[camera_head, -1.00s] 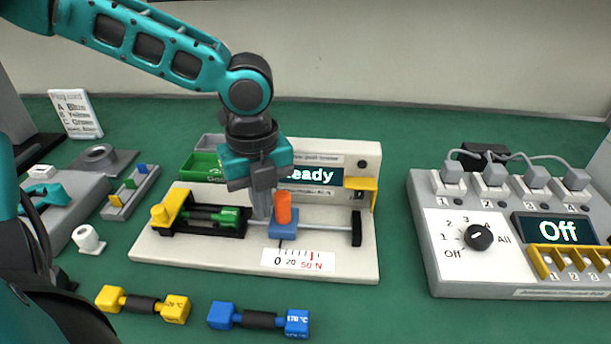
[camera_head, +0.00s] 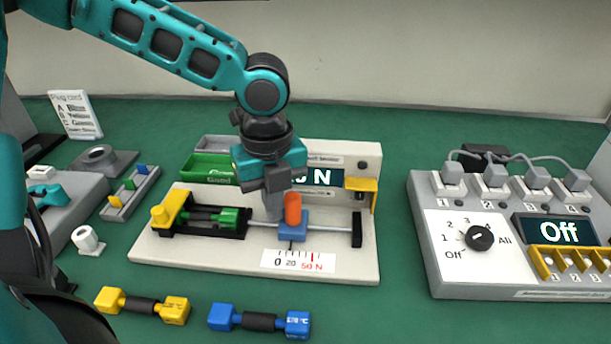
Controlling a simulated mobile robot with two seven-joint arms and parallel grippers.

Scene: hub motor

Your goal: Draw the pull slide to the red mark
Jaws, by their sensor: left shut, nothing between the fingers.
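The pull slide is a blue block (camera_head: 290,229) with an upright orange post (camera_head: 292,208), on a metal rod (camera_head: 330,230) across the cream test stand (camera_head: 200,254). A scale plate (camera_head: 285,262) in front reads 0, 20 and a red 50 N, with a red mark (camera_head: 312,257). The blue block is left of the red mark. My left gripper (camera_head: 273,212) points down, shut and empty, close against the left side of the orange post; exact contact is hard to see. A green part (camera_head: 228,217) lies in the black holder at left. My right gripper is out of view.
The stand's display (camera_head: 322,178) is partly hidden by my gripper and shows "N". Yellow (camera_head: 142,304) and blue (camera_head: 258,319) dumbbell-shaped parts lie in front. A control box (camera_head: 480,270) reading "Off" stands at right. A green bin (camera_head: 205,168) is behind.

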